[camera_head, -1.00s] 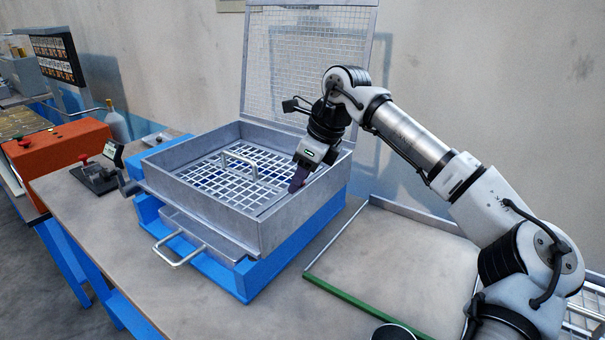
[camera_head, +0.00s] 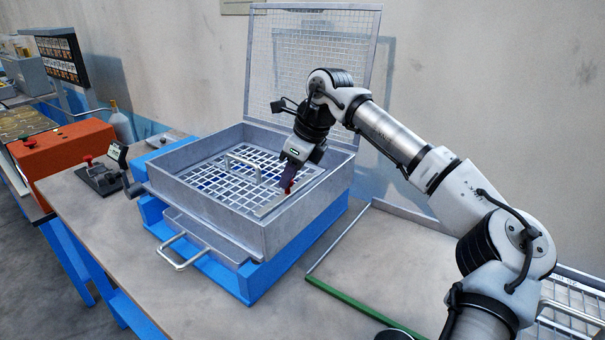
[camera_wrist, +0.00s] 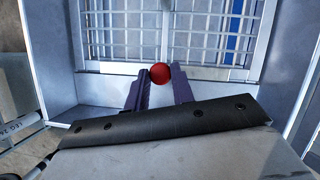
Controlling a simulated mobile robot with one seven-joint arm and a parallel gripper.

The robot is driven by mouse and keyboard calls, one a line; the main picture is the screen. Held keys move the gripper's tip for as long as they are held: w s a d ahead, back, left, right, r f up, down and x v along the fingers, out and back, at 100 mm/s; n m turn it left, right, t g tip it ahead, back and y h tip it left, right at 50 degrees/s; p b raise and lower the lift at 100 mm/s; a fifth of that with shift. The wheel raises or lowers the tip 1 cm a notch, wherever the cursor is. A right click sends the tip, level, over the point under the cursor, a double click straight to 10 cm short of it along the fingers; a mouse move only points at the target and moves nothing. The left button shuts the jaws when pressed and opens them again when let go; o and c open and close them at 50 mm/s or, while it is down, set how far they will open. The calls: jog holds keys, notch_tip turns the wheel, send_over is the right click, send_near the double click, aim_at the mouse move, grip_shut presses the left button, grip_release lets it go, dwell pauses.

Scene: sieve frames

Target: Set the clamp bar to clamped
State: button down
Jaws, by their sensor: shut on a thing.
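The clamp bar (camera_head: 268,208) is a flat light-grey strip along the right side of the white grid, inside the open metal box. It also shows in the wrist view (camera_wrist: 215,72), across the near edge of the grid. A red ball knob (camera_wrist: 160,74) stands by this strip; in the head view a bit of red (camera_head: 289,186) shows at my fingertips. My gripper (camera_head: 287,188) reaches down into the box with its dark purple fingers. In the wrist view the fingers (camera_wrist: 160,88) are on either side of the knob, shut on it. How the bar meets the grid is partly hidden.
The metal box (camera_head: 215,207) has its mesh lid (camera_head: 312,60) raised at the back. A handle (camera_head: 242,160) stands up from the grid. The box's right wall (camera_head: 310,207) is close to my gripper. Table room is free in front.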

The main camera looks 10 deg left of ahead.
jog(key=shift+a, duration=0.2)
jog(key=c, duration=1.2)
grip_release()
jog(key=shift+w+a, duration=0.1)
jog(key=b+v, duration=0.1)
jog(key=v, duration=1.3)
jog(key=shift+a, duration=0.1)
jog(key=shift+f, duration=0.1)
